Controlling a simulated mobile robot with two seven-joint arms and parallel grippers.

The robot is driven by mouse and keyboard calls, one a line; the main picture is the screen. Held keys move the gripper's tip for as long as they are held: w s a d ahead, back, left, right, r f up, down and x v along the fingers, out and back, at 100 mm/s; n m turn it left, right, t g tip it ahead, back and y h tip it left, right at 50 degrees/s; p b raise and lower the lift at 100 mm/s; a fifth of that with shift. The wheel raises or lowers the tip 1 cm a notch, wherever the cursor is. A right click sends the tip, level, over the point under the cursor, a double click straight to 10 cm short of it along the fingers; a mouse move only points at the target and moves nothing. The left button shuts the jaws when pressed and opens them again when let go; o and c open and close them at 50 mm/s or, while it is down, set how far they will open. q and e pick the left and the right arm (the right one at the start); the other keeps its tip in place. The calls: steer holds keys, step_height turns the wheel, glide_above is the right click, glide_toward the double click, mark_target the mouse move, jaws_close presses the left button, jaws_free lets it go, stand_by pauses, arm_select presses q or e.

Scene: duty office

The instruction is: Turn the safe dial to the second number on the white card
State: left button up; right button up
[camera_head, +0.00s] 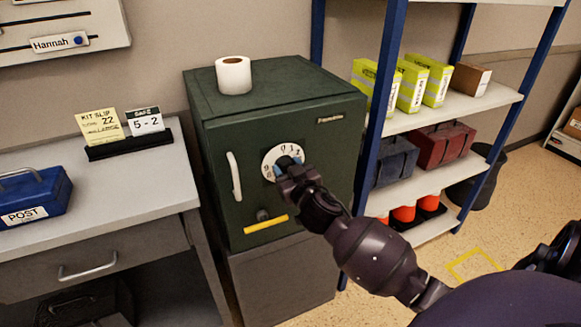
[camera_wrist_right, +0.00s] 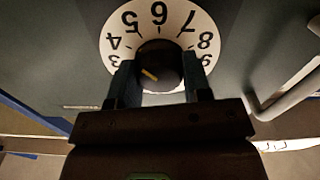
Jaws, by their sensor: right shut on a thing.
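The green safe (camera_head: 225,125) stands in the middle of the head view, door facing me. Its white numbered dial (camera_head: 268,163) is on the door, partly covered by my right gripper (camera_head: 288,170). My right gripper's fingers (camera_wrist_right: 158,82) are shut on the knob, one each side. Which number the mark points to, I cannot tell. The white card (camera_head: 146,121), headed SAFE, reads 5 - 2. My left gripper is not in view.
A yellow slip (camera_head: 100,125) stands beside the card in a black holder (camera_head: 130,143) on the desk (camera_head: 120,190). The safe has a pale handle (camera_head: 236,176) and a yellow bar (camera_head: 266,225). A paper roll (camera_head: 234,75) stands on top. Shelves (camera_head: 430,180) stand close on the right.

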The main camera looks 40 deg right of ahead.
steer(key=shift+r+n+p, duration=0.25)
steer(key=shift+n+p, duration=0.25)
steer(key=shift+n, duration=0.5)
steer(key=n+p, duration=0.2)
steer(key=n, duration=0.2)
steer(key=shift+n, duration=0.3)
steer(key=shift+f+n+p, duration=0.1)
steer(key=shift+n+p, duration=0.35)
steer(key=shift+n, duration=0.45)
steer(key=n+p, duration=0.1)
steer(key=n, duration=0.2)
steer(key=shift+n, duration=0.9)
steer(key=shift+f+n+p, duration=0.1)
steer(key=shift+n+p, duration=0.35)
steer(key=shift+n, duration=0.65)
